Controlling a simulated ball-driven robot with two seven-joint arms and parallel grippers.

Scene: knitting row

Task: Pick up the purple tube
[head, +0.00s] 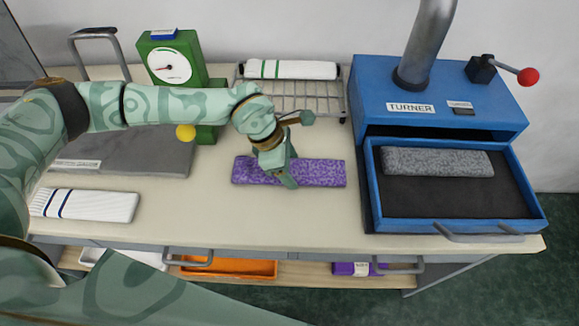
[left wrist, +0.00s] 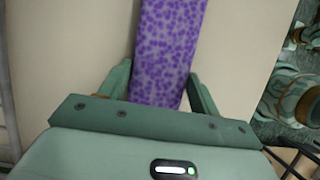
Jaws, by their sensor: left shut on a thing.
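The purple tube (head: 322,173), a flat speckled knitted piece, lies on the pale worktop in the middle of the head view. My left gripper (head: 283,174) reaches down over its left part and is shut on it, one finger showing on its near side. In the left wrist view the purple tube (left wrist: 168,45) runs between the two fingers of my left gripper (left wrist: 160,85). It appears to rest on the worktop; I cannot tell any gap beneath it. My right gripper is not in view.
A wire rack (head: 300,103) holds a white tube (head: 290,69) behind. A blue TURNER machine (head: 440,90) stands right, its open tray (head: 375,200) holding a grey tube (head: 437,161). A green dial scale (head: 190,50) stands back left. A striped white tube (head: 95,205) lies front left.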

